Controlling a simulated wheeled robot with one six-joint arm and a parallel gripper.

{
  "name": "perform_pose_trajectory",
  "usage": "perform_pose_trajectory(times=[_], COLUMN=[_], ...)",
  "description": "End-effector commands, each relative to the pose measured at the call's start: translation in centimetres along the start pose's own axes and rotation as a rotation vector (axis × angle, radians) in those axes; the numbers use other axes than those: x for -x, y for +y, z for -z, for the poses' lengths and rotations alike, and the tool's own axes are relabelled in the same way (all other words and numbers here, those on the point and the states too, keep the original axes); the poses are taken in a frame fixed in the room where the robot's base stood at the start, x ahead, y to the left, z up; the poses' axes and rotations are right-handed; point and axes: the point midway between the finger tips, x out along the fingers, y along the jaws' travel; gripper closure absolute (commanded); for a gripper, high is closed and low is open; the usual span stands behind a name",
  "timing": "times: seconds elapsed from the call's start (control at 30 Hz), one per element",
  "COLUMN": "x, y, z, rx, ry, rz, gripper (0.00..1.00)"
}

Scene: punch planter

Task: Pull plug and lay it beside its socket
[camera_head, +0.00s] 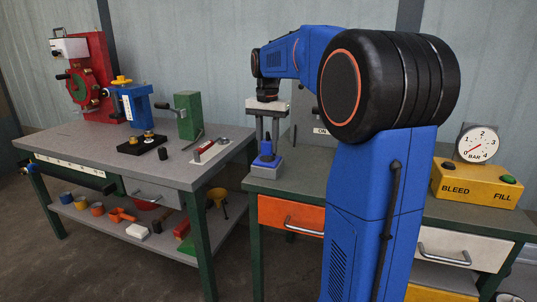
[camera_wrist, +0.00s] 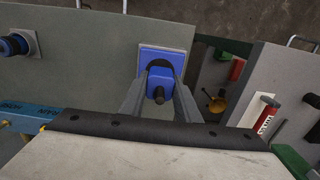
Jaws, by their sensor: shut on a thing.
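My gripper (camera_head: 267,141) points straight down over the left end of the right-hand workbench, its two grey fingers shut on the blue plug (camera_head: 266,149). In the wrist view the plug (camera_wrist: 160,80) sits between the fingers, with a short dark stub toward the camera. Directly under it is the socket (camera_head: 262,169), a grey block with a blue top. The socket's blue and grey square face (camera_wrist: 168,50) also shows behind the plug in the wrist view. The plug is upright and in line with the socket; how deep it sits is hidden.
A blue and black round fitting (camera_wrist: 16,44) on a grey plate stands farther along the bench. A yellow BLEED/FILL box (camera_head: 474,184) with a gauge (camera_head: 478,144) is at right. A gap separates this bench from the left bench (camera_head: 80,142). Bare bench top (camera_wrist: 85,55) lies beside the socket.

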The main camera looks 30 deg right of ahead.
Motion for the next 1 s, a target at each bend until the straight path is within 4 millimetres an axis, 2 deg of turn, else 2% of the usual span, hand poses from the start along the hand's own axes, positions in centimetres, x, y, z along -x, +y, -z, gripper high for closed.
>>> perform_pose_trajectory(times=[1.0], x=[3.3], y=[0.0], z=[0.0], rx=[0.0], ry=[0.0], rz=[0.0], gripper=[1.0])
